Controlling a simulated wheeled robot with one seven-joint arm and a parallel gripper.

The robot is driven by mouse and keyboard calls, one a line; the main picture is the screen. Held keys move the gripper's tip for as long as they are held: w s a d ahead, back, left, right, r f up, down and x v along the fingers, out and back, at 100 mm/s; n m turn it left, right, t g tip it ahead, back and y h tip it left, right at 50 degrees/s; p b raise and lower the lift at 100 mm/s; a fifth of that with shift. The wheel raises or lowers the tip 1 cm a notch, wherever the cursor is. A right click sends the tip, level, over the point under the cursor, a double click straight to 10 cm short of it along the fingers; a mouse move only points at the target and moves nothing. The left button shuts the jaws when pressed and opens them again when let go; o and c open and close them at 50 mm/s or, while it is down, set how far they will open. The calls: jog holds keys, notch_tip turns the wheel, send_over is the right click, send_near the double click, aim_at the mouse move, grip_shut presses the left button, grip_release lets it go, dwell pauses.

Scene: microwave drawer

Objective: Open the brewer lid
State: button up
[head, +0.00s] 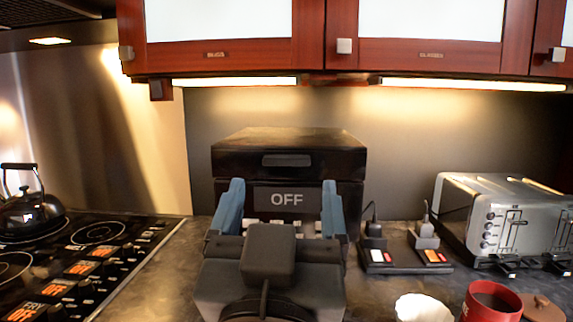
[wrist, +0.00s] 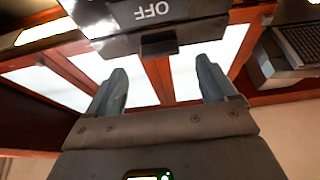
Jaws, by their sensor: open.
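The brewer (head: 335,190) is a dark box on the counter, straight ahead in the head view. Its black lid (head: 300,143) is down, with a small grey handle (head: 287,160) at the front. Below the lid is a panel marked OFF (head: 287,198). The OFF panel also shows upside down in the wrist view (wrist: 152,11), with a dark tab (wrist: 159,43) beside it. My gripper (head: 280,190) is open and empty, its two blue fingers apart in front of the brewer. It also shows in the wrist view (wrist: 163,78). My gripper hides the brewer's lower front.
A stove (head: 85,245) with a black kettle (head: 30,212) is at left. A black power block (head: 405,262) with plugs and a silver toaster (head: 505,215) are at right. Red cabinets (head: 312,35) hang above.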

aim_at(286, 166)
jog(key=p+x, duration=0.1)
jog(key=x, duration=0.4)
jog(key=shift+p, duration=0.3)
